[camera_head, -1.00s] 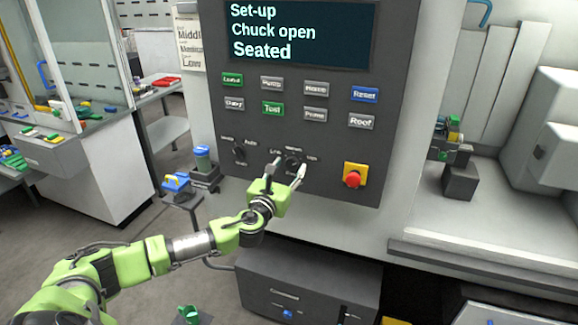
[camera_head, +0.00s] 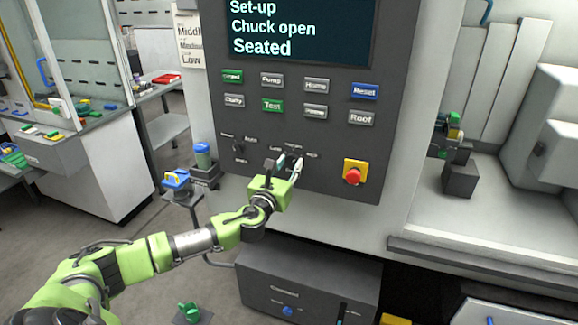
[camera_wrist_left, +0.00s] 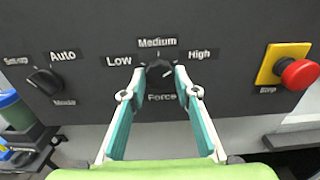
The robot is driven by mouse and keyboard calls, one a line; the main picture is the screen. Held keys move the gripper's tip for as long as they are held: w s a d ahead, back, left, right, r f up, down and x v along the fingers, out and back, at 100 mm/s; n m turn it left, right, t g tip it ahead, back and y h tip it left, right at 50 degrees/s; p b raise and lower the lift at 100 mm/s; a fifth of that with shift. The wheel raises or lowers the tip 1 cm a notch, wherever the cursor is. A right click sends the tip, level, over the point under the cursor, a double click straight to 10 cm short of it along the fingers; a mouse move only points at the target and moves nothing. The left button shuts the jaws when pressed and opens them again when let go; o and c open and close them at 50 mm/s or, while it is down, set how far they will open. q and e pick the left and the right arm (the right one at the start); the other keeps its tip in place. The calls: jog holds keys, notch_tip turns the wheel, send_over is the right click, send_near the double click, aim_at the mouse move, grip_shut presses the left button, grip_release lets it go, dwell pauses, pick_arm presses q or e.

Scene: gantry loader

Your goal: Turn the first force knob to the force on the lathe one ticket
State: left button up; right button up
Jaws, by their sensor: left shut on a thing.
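The force knob (camera_wrist_left: 159,70) is a dark round knob on the grey panel, between the labels Low, Medium and High, with Force below. My left gripper (camera_wrist_left: 159,72) is shut on it, one fingertip on each side. In the head view the gripper (camera_head: 288,163) reaches the lower panel and mostly hides the knob. I cannot tell clearly where the pointer stands. A pale paper ticket (camera_head: 190,42) hangs left of the panel; its large words look like "Middle" and "Low", with a smaller line between them that is hard to read. My right gripper is not in view.
A mode knob (camera_wrist_left: 44,82) labelled Set-up, Auto and Mode sits to the left. A red stop button (camera_head: 353,176) on a yellow plate sits to the right. Button rows (camera_head: 315,98) and a screen (camera_head: 300,30) reading "Set-up, Chuck open, Seated" are above.

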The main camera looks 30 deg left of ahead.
pick_arm(q)
jog(key=n+b, duration=0.1)
jog(key=n, duration=0.4)
jog(key=shift+n+b, duration=0.3)
jog(key=shift+b, duration=0.05)
jog(key=n+b, duration=0.1)
jog(key=n, duration=1)
jog(key=shift+n, duration=0.4)
jog(key=n, duration=0.5)
jog(key=shift+n, duration=0.3)
jog(key=o, duration=1.1)
jog(key=shift+a, duration=0.1)
